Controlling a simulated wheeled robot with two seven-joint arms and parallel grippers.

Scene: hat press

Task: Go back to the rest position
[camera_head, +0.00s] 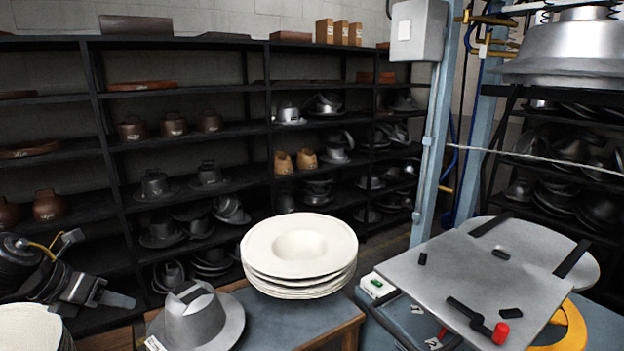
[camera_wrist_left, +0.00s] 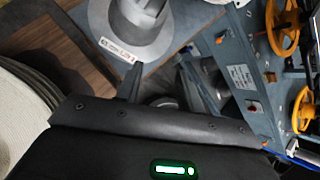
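My left gripper (camera_head: 97,268) is at the lower left of the head view, in the air left of the table. Its two fingers are apart with nothing between them. In the left wrist view its fingers (camera_wrist_left: 165,84) also stand apart and empty. A grey metal hat form (camera_head: 194,315) stands on the table, to the right of the gripper and clear of it. It also shows at the top of the left wrist view (camera_wrist_left: 140,25). A stack of white hat blanks (camera_head: 300,252) lies farther right on the table. My right gripper is not in view.
A blue-grey table (camera_head: 305,328) carries the form and the stack. A press with a flat metal plate (camera_head: 490,270) and a raised metal dome (camera_head: 570,50) stands at right. Another pale stack (camera_head: 30,328) sits at lower left. Dark shelves (camera_head: 185,88) with hat forms line the back.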

